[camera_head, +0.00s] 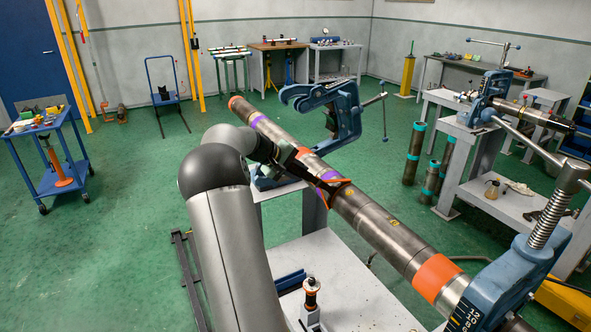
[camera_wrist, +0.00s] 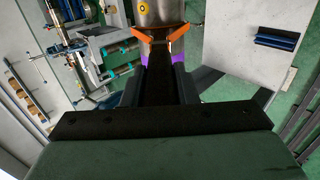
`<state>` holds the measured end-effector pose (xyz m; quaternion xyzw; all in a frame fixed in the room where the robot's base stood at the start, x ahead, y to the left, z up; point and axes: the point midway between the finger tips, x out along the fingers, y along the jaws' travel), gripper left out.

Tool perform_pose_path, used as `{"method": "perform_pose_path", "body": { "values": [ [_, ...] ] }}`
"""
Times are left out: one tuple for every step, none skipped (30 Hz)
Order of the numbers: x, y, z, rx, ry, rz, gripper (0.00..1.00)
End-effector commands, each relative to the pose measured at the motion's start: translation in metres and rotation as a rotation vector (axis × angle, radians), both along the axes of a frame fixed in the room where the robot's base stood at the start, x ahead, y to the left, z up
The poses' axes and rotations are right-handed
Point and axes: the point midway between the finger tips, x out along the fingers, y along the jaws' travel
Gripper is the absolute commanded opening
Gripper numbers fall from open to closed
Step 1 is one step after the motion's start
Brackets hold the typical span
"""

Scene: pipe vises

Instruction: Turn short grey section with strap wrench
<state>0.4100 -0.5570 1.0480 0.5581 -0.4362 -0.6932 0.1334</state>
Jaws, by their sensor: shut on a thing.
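A long grey pipe (camera_head: 382,225) with orange and purple bands runs diagonally through the head view. It is held at the near right by a blue vise (camera_head: 515,275); a second blue vise (camera_head: 347,112) stands open behind its far part. An orange strap wrench (camera_head: 336,186) lies at the pipe beside a purple band. Its orange strap (camera_wrist: 160,32) also shows against the pipe in the wrist view. My gripper (camera_wrist: 160,88) is shut on the wrench's dark handle. A shorter grey stretch (camera_head: 284,139) lies between two purple bands. I cannot tell how tightly the strap sits.
A pale bench (camera_head: 350,290) stands below the pipe, with a small black and orange tool (camera_head: 311,293) on it. A blue cart (camera_head: 62,160) stands at the left. Another vise bench (camera_head: 485,180) is at the right. The green floor at centre left is largely clear.

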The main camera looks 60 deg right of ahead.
Motion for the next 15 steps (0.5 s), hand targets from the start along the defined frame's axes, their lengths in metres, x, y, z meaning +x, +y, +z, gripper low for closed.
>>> {"method": "perform_pose_path", "body": {
  "values": [
    [-0.003, -0.003, 0.005, 0.003, -0.002, -0.003, 0.0],
    [-0.003, -0.004, 0.006, 0.007, -0.004, -0.003, 0.0],
    [-0.004, -0.004, 0.006, 0.012, -0.007, -0.003, 0.0],
    [-0.004, -0.005, 0.007, 0.016, -0.008, -0.003, 0.0],
    [-0.004, -0.005, 0.008, 0.02, -0.01, -0.002, 0.0],
    [-0.004, -0.006, 0.009, 0.024, -0.012, -0.002, 0.0],
    [-0.005, -0.007, 0.01, 0.028, -0.014, -0.003, 0.0],
    [-0.005, -0.007, 0.01, 0.031, -0.016, -0.003, 0.0],
    [-0.006, -0.009, 0.011, 0.036, -0.018, -0.003, 0.0],
    [-0.006, -0.009, 0.012, 0.039, -0.02, -0.004, 0.0],
    [-0.007, -0.01, 0.012, 0.043, -0.021, -0.003, 0.0],
    [-0.007, -0.011, 0.013, 0.047, -0.024, -0.003, 0.0],
    [-0.007, -0.011, 0.014, 0.05, -0.024, -0.003, 0.0],
    [-0.008, -0.012, 0.014, 0.054, -0.026, -0.003, 0.0],
    [-0.008, -0.013, 0.015, 0.058, -0.029, -0.003, 0.0]
  ]
}}
